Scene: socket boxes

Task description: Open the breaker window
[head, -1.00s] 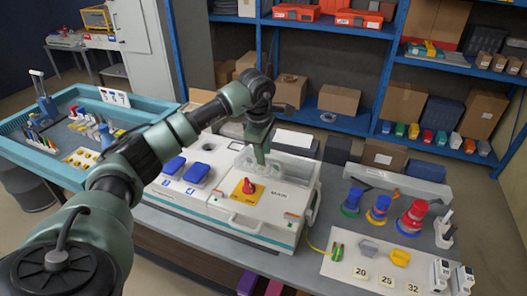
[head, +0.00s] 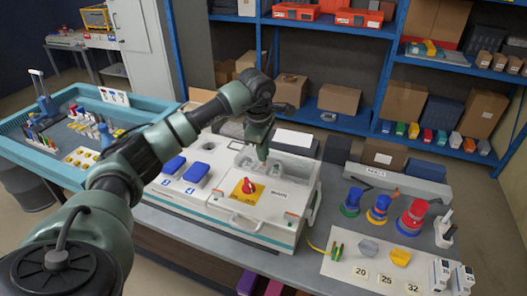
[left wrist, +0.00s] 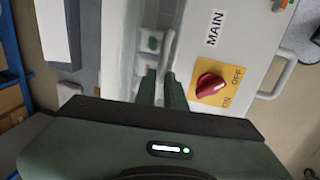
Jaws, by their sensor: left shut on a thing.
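The white breaker box (head: 262,229) stands on the table with a red rotary switch on a yellow plate (head: 246,190) on top. The clear breaker window (head: 243,160) is behind the switch; its exact angle is hard to tell. My left gripper (head: 262,158) reaches down at the window. In the left wrist view, my left gripper (left wrist: 160,95) is shut on the window's pale handle (left wrist: 168,50). White breaker parts (left wrist: 150,42) show beside the fingers. The red switch (left wrist: 209,85) is to their right. My right gripper is not in view.
Two blue-lidded sockets (head: 196,173) are on the box left of the switch. Blue, yellow and red plugs (head: 377,210) stand to the right. A teal tray (head: 50,167) is at the left. Blue shelving (head: 345,122) stands behind.

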